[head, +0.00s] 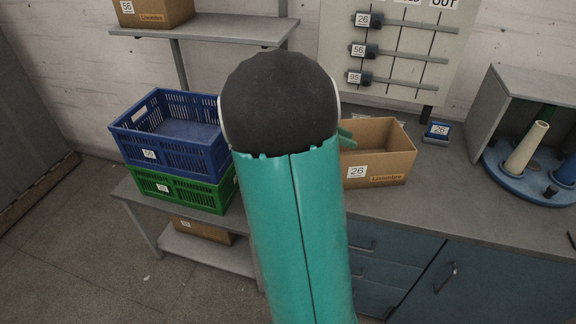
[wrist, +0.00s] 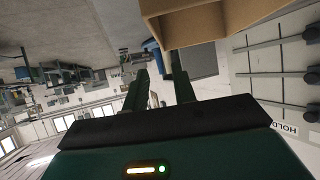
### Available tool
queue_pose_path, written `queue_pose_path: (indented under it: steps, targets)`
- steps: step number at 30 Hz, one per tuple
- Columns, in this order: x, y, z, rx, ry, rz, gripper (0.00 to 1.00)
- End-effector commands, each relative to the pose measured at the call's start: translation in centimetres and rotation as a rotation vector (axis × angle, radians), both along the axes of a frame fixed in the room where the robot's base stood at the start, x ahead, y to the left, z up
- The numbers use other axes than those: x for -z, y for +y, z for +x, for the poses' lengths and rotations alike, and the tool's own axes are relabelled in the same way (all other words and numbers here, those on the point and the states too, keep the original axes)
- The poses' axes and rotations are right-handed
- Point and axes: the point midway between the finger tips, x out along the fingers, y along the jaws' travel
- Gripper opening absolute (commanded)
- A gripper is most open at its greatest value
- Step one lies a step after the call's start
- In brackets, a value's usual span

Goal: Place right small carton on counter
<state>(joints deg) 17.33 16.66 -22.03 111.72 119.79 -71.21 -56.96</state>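An open small brown carton (head: 378,160) labelled 26 stands upright on the grey counter (head: 470,205), just right of my arm in the head view. It looks empty, though my arm hides its left end. In the wrist view the carton (wrist: 205,22) shows at the top, beyond my fingers. My gripper (wrist: 160,75) has its two dark fingers apart with nothing between them. In the head view my arm hides most of the gripper; only a green piece shows by the carton's left rim. I cannot tell whether a finger touches the carton.
A blue crate (head: 175,135) sits on a green crate (head: 180,188) at left. A carton (head: 152,12) labelled 56 is on the upper shelf; another (head: 203,231) is below. A blue 26 tag block (head: 437,132) and a cone stand (head: 540,170) are right. The front right counter is clear.

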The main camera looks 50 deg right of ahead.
Motion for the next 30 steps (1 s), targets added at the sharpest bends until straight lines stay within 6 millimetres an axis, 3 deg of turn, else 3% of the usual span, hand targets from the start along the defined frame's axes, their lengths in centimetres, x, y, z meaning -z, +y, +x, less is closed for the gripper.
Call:
queue_pose_path:
  steps: [4,7,11,13,17,18,20,21,23,24,26,27,30]
  targets:
    - [-0.2,-0.1,0.3,-0.018,-0.009,-0.008,0.27]
    - [-1.3,-0.3,2.1,-0.126,-0.066,-0.051,0.27]
    - [-4.8,0.7,8.1,-0.446,-0.226,-0.145,0.27]
    - [-7.2,3.0,12.2,-0.673,-0.332,-0.180,0.27]
    - [-11.3,10.6,18.4,-1.104,-0.491,-0.174,0.27]
    - [-12.3,13.7,19.6,-1.233,-0.524,-0.154,0.27]
    - [-13.3,18.6,20.8,-1.425,-0.556,-0.107,0.27]
    - [-13.7,22.0,21.0,-1.548,-0.562,-0.065,0.27]
    - [-13.9,27.1,20.5,-1.722,-0.549,0.012,0.27]
    - [-13.7,30.3,19.6,-1.830,-0.525,0.070,0.27]
    - [-12.9,34.7,17.6,-1.975,-0.461,0.167,0.27]
    - [-12.1,37.2,15.9,-2.058,-0.401,0.236,0.27]
    - [-9.6,41.7,10.5,-2.204,-0.194,0.406,0.27]
